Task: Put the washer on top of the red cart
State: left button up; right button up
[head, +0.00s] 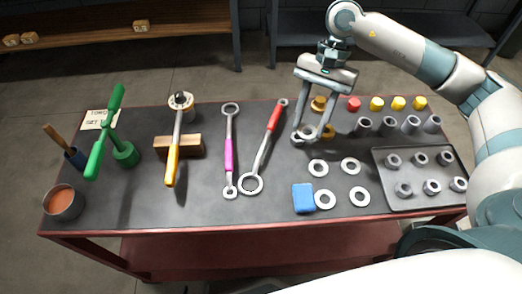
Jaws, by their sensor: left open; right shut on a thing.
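The red cart (255,222) stands in front of me with a dark mat on its top. My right gripper (314,133) reaches down from the upper right over the back right part of the cart top. It is shut on a grey ring-shaped washer (303,137), partly hidden by the fingers. I cannot tell whether this washer touches the mat. Other flat grey washers lie on the mat just in front: a washer (318,176), a washer (350,174), a washer (325,207) and a washer (359,205). My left gripper is out of view.
A blue block (303,198) touches or nearly touches one washer. A grey tray (420,204) with several nuts is at the right. Coloured plugs and grey sleeves (410,124) stand at the back right. Wrenches (229,150), a mallet and green tools fill the left. Some mat is bare front-centre.

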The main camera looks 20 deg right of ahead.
pick_arm(q)
jog(key=shift+w+d+r, duration=0.15)
jog(key=shift+d+r, duration=0.05)
jog(key=shift+d, duration=0.15)
pick_arm(e)
jog(key=w+d+r+m+t, duration=0.1)
jog(key=d+r+m+t, duration=0.1)
jog(key=d+m, duration=0.4)
jog(key=w+d+r+m+t, duration=0.2)
jog(key=d+r+m+t, duration=0.1)
jog(key=d+m, duration=0.4)
jog(key=shift+w+d+r+m+t+y, duration=0.2)
jog(key=shift+m+t+y, duration=0.1)
jog(key=shift+m, duration=0.5)
jog(key=shift+a+f, duration=0.1)
